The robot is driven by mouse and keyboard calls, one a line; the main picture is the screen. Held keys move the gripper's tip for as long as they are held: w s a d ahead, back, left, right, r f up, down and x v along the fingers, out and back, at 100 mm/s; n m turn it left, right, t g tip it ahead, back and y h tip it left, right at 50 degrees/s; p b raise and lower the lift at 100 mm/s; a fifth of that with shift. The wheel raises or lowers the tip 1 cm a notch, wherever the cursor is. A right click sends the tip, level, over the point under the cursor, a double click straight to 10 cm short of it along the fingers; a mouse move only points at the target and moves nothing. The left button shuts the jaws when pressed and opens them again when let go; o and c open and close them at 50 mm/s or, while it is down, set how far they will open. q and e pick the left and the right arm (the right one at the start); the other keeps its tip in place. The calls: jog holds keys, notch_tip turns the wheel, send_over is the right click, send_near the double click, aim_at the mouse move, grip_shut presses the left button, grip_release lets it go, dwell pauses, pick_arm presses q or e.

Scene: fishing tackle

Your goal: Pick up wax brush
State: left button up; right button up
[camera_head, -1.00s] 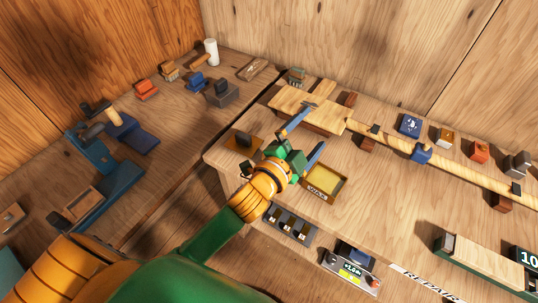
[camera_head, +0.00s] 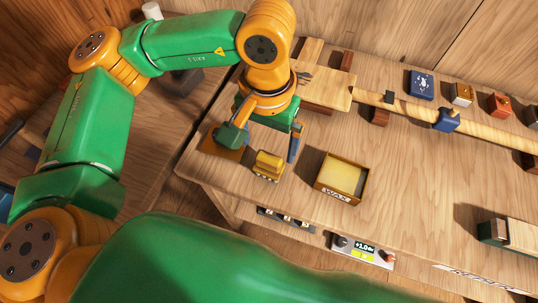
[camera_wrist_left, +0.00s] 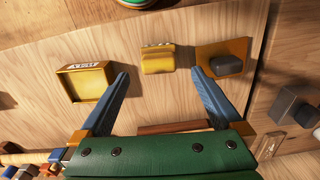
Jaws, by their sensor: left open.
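The wax brush, which I take to be the small yellow block with a row of tufts (camera_head: 268,166), lies on the workbench between the orange-brown pad and the wax box. It also shows in the left wrist view (camera_wrist_left: 157,60), near the top middle. My left gripper (camera_head: 263,143) is open and empty, pointing down above the bench beside the brush. In the left wrist view its blue fingers (camera_wrist_left: 160,74) stand to either side of the brush, apart from it. My right gripper is not in view.
The yellow box marked WAX (camera_head: 341,178) stands right of the brush. A dark block (camera_wrist_left: 226,64) sits on the orange-brown pad (camera_wrist_left: 239,48) on the brush's other side. A long rod (camera_head: 480,125) lies along the bench's back.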

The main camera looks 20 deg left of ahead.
aim_at(269, 157)
pick_arm(q)
notch_tip(269, 157, down, 6)
jog(key=shift+w+r+p, duration=0.15)
jog(key=shift+p, duration=0.85)
jog(key=shift+f, duration=0.2)
jog(key=shift+d, duration=0.15)
jog(key=c, duration=1.4)
jog(key=shift+c, duration=0.2)
jog(key=shift+r, duration=0.1)
